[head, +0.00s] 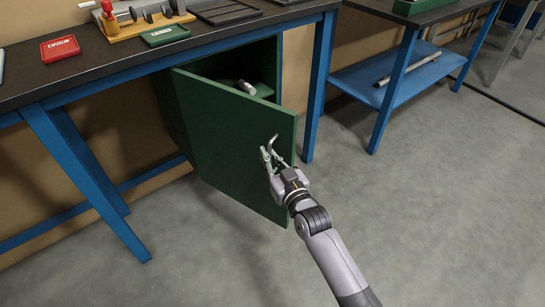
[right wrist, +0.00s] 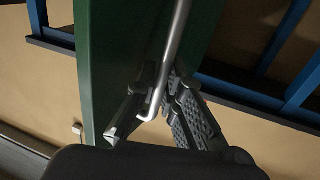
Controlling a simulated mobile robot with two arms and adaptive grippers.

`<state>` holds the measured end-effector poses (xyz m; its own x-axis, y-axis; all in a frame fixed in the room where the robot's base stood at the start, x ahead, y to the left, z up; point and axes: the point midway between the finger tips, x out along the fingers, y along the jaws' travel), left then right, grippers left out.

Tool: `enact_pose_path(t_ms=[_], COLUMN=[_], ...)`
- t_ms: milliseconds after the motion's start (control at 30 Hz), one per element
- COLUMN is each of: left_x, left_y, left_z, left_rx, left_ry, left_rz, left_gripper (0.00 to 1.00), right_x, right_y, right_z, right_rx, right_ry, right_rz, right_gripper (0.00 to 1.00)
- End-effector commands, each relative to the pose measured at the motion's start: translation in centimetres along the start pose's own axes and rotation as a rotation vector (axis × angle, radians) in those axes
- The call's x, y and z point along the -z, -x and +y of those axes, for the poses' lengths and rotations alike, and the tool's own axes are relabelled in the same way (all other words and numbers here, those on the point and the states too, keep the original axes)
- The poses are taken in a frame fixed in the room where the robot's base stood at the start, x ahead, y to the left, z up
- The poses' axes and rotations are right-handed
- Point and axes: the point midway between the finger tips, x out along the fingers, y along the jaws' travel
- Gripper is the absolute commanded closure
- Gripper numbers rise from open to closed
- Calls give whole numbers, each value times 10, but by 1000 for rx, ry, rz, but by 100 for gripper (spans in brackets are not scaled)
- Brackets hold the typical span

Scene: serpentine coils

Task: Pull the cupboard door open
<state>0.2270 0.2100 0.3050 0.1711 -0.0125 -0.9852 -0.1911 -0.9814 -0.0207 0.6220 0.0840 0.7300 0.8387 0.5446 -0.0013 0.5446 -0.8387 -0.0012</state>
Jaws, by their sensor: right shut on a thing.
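The green cupboard door (head: 225,130) stands partly open under the workbench, swung out toward me, and its right edge is away from the cupboard frame. Its metal bar handle (head: 270,145) is near that edge. My right gripper (head: 275,160) is shut on the handle. In the right wrist view the handle (right wrist: 177,45) runs down between the fingers of the gripper (right wrist: 160,95), with the green door (right wrist: 100,70) behind it. Inside the cupboard (head: 264,90) a white cylindrical item (head: 246,87) lies on a shelf. My left gripper is not in view.
The workbench (head: 110,75) has blue legs and carries a red tray (head: 60,48), a green tray (head: 165,35) and a wooden tool holder (head: 145,20). A second blue bench (head: 385,75) stands to the right. The grey floor in front is clear.

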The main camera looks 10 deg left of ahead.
Motion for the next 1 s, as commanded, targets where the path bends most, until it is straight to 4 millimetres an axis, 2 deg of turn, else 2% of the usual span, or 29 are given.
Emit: enact_pose_path(t_ms=[200, 233, 533, 867, 1000], left_x=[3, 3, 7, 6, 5], left_y=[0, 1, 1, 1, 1], left_z=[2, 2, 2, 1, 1], left_rx=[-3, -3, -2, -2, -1], left_ry=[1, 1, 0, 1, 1], left_rz=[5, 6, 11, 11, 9], left_gripper=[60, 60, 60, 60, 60], right_x=[2, 2, 1, 0, -1], right_y=[0, 0, 0, 2, 15], right_z=[-1, -1, -1, 0, 0], right_rx=[1, 1, 1, 0, 0], right_ry=[2, 2, 0, 0, 0], right_rz=[5, 5, 3, 2, 1], right_gripper=[100, 90, 70, 70, 70])
